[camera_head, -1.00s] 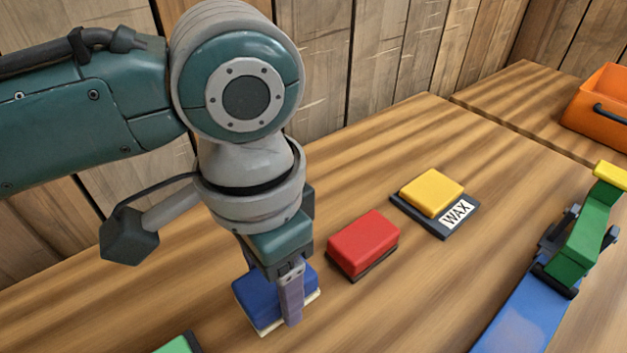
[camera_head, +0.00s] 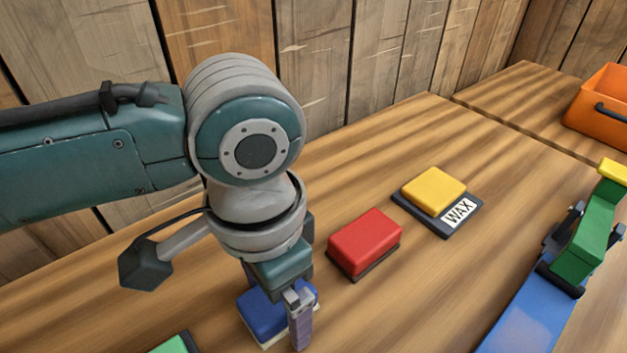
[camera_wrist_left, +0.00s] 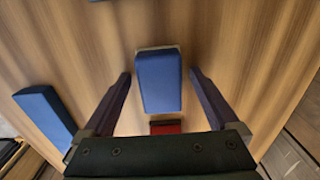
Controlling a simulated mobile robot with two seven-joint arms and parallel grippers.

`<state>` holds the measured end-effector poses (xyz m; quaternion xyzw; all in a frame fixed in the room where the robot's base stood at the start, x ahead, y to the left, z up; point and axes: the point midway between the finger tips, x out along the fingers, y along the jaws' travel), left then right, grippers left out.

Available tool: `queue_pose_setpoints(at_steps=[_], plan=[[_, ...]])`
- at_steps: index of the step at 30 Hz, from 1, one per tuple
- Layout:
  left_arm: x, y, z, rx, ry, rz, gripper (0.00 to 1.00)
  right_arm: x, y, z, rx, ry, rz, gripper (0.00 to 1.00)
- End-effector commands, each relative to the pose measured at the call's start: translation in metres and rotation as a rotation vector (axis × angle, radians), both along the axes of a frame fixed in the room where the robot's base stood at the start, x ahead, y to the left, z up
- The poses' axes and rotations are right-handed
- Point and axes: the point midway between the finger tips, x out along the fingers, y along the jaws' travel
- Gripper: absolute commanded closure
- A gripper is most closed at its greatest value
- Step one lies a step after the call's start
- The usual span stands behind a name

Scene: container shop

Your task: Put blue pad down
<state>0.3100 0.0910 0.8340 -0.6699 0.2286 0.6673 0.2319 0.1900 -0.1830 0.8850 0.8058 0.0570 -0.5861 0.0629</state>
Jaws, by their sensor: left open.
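The blue pad (camera_head: 262,314) has a pale base and lies on the wooden table below my left gripper (camera_head: 277,322) in the head view. The near finger hides part of its right side. In the left wrist view, the blue pad (camera_wrist_left: 160,82) shows between the two spread fingers of the left gripper (camera_wrist_left: 160,74), with a gap on each side. The left gripper is open. The right gripper is not in view.
A red pad (camera_head: 365,240) on a dark base lies right of the gripper. A yellow pad (camera_head: 434,190) sits on a dark WAX plate (camera_head: 460,213). A green pad (camera_head: 172,345) shows at the bottom edge. A blue-green device (camera_head: 535,310) and an orange crate (camera_head: 600,105) are on the right.

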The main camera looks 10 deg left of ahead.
Motion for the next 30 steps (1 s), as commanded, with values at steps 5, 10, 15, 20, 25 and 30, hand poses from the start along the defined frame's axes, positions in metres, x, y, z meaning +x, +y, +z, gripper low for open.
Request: queue_pose_setpoints(at_steps=[5,10,15,20,25,30], plan=[[0.000,0.000,0.003,0.000,-0.001,0.000,0.06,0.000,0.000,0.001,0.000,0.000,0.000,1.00],[0.001,0.000,0.027,0.000,-0.002,-0.001,0.06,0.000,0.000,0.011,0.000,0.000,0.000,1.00],[0.001,-0.001,0.067,-0.002,-0.004,-0.002,0.06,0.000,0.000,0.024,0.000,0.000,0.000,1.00],[0.001,-0.001,0.100,-0.002,-0.004,-0.001,0.06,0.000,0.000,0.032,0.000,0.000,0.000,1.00],[0.000,-0.001,0.119,-0.001,0.000,0.000,0.06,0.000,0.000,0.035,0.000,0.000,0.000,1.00],[0.000,-0.001,0.124,-0.002,0.000,0.001,0.06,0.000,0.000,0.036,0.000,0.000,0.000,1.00]])
